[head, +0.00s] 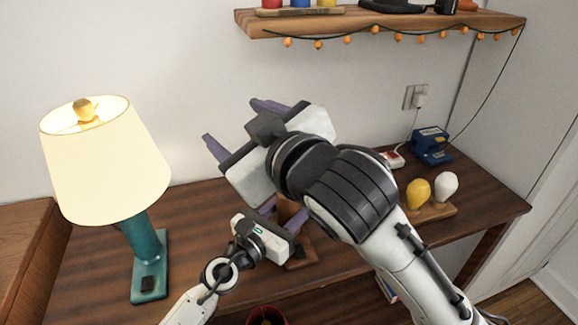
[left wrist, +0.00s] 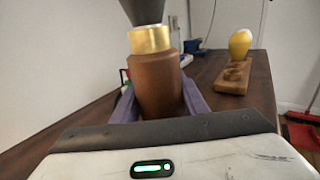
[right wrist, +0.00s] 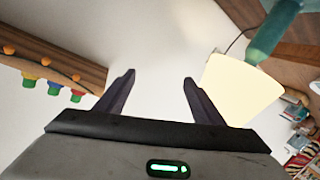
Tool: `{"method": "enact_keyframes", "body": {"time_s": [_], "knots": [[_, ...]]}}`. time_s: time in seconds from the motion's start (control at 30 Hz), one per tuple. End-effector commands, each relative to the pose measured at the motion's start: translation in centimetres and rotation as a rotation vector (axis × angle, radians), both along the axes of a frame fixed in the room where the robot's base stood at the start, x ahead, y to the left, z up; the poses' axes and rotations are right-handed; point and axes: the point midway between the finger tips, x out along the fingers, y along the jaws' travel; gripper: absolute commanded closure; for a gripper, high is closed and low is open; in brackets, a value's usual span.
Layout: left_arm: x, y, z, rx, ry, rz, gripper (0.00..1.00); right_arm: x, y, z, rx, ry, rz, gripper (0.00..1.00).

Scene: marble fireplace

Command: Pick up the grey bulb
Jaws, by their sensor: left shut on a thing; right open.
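The grey bulb (head: 446,184) looks pale grey-white and stands beside a yellow bulb (head: 419,192) on a wooden holder (head: 437,214) at the table's right. In the left wrist view the yellow bulb (left wrist: 240,44) stands on the holder (left wrist: 231,83), with a pale edge behind it. My right gripper (head: 231,120) is open and empty, raised near the wall, left of and well away from the bulbs. My left gripper (head: 284,212) is shut on a brown wooden body (left wrist: 158,88) with a brass collar (left wrist: 149,39). My right arm partly hides it in the head view.
A lit teal lamp with a cream shade (head: 100,160) stands at the left. A blue box (head: 431,145) sits behind the bulbs. A wooden shelf (head: 400,22) with hanging orange lights is above. Some bare table (head: 220,215) shows between lamp and arms.

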Motion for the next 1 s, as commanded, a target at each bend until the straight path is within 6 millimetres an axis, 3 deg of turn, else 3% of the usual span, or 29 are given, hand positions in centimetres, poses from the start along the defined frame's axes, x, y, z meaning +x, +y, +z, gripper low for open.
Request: {"method": "enact_keyframes", "body": {"time_s": [0.03, 0.13, 0.33, 0.5, 0.7, 0.83, 1.0], "knots": [[0.0, 0.0, -0.1, 0.001, 0.001, 0.000, 0.99, -1.2, 1.4, 0.9, 0.015, -0.045, -0.009, 0.38], [0.0, 0.0, -0.1, 0.001, 0.001, 0.000, 0.99, -1.9, 1.4, 0.7, 0.041, -0.083, -0.095, 0.38], [0.0, 0.0, -0.1, 0.001, 0.001, 0.001, 0.99, -2.1, -2.3, -4.6, 0.178, -0.043, -0.357, 0.38], [0.0, 0.0, -0.1, 0.001, 0.001, 0.000, 0.99, -3.4, -5.4, -8.7, 0.310, -0.043, -0.516, 0.38], [0.0, 0.0, 0.0, 0.001, 0.001, 0.000, 0.99, -4.8, -7.0, -10.7, 0.406, -0.065, -0.588, 0.38], [0.0, 0.0, 0.0, 0.001, 0.001, 0.000, 0.99, -4.0, -7.3, -10.8, 0.426, -0.076, -0.599, 0.38], [0.0, 0.0, 0.0, 0.000, 0.000, 0.000, 0.99, -1.1, -7.3, -10.8, 0.426, -0.077, -0.599, 0.38]]}}
